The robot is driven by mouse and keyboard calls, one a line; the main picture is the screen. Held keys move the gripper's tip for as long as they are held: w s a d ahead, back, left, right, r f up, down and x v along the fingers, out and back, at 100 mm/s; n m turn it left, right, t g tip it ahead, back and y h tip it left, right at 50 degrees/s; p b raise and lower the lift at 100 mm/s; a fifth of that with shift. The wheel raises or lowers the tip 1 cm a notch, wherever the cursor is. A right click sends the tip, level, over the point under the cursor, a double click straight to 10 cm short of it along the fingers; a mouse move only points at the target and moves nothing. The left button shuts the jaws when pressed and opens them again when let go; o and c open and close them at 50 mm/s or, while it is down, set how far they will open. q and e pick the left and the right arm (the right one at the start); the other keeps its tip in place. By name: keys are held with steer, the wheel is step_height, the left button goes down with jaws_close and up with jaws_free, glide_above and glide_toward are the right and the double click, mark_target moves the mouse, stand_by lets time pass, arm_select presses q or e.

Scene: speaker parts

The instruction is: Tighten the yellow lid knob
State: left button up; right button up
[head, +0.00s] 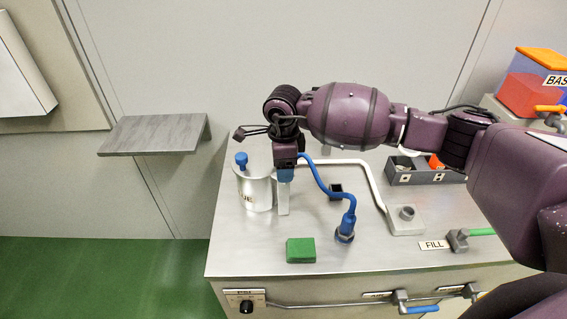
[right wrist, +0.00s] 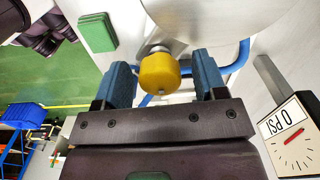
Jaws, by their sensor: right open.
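The yellow lid knob (right wrist: 159,73) is a rounded yellow piece on a short metal stem, seen in the right wrist view. It lies between the two blue fingers of my right gripper (right wrist: 164,76), which is open, with a visible gap on each side. A large round metal surface (right wrist: 205,14) lies just beyond it. In the head view my right gripper (head: 285,174) points down beside the metal pot (head: 256,190), on its right side. The yellow knob is hidden there. My left gripper does not show.
The bench (head: 240,243) carries a green block (head: 300,250), a blue hose (head: 343,199) on a fitting, a pale pipe (head: 373,185) and a grey parts box (head: 425,177). A blue knob (head: 241,160) stands at the pot. A gauge (right wrist: 289,138) reads 0 PSI.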

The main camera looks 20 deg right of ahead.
steer(key=c, duration=0.9)
steer(key=shift+m, duration=0.3)
